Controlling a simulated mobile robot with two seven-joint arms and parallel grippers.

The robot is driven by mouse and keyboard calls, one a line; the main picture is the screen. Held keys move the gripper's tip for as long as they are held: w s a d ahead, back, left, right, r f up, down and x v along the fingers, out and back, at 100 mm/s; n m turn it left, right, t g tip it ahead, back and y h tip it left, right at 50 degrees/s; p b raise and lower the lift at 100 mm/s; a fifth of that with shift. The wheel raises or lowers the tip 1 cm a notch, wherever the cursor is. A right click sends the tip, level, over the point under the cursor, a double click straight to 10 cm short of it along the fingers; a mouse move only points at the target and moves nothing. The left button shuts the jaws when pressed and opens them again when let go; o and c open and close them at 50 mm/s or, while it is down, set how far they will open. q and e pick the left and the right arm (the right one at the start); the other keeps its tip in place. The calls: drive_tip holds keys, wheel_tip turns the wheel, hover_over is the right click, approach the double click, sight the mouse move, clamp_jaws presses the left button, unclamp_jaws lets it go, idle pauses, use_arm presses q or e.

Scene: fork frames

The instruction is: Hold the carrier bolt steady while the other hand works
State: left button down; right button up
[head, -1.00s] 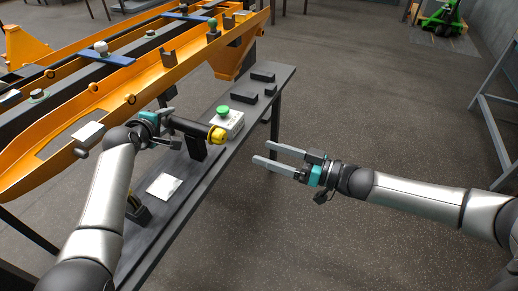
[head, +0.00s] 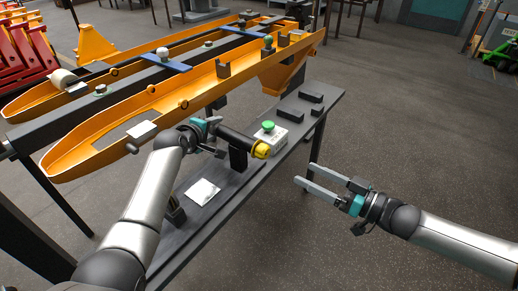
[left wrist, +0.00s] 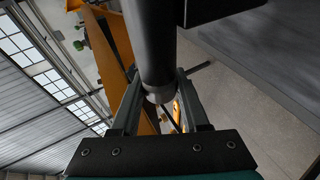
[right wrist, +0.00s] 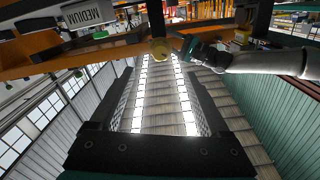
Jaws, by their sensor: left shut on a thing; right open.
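The carrier bolt appears to be the dark cylinder (head: 236,139) with a yellow end (head: 262,149). It lies roughly level above the bench, at a black upright block (head: 238,158); I cannot tell whether they touch. My left gripper (head: 212,128) is shut on its far-left end. In the left wrist view the dark cylinder (left wrist: 150,45) runs between the fingers, its paler tip near the palm. My right gripper (head: 305,174) is open and empty, right of the yellow end and apart from it. In the right wrist view the yellow end (right wrist: 160,49) shows beyond the open fingers.
On the dark bench (head: 250,185) are a box with a green button (head: 268,126), a white sheet (head: 202,190) and several black blocks (head: 311,95). An orange frame (head: 180,105) runs along the bench's far side.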

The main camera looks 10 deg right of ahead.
drive_tip(key=v, duration=1.2)
use_arm(q)
drive_tip(key=shift+c, duration=1.6)
unclamp_jaws()
drive_tip(key=shift+s+a+r+p, duration=0.2)
drive_tip(key=shift+s+p, duration=0.1)
drive_tip(key=shift+p, duration=0.1)
drive_tip(key=p+v, duration=0.8)
drive_tip(key=v, duration=0.6)
drive_tip(key=shift+s, duration=0.2)
use_arm(e)
wheel_tip(320, 180, up, 9)
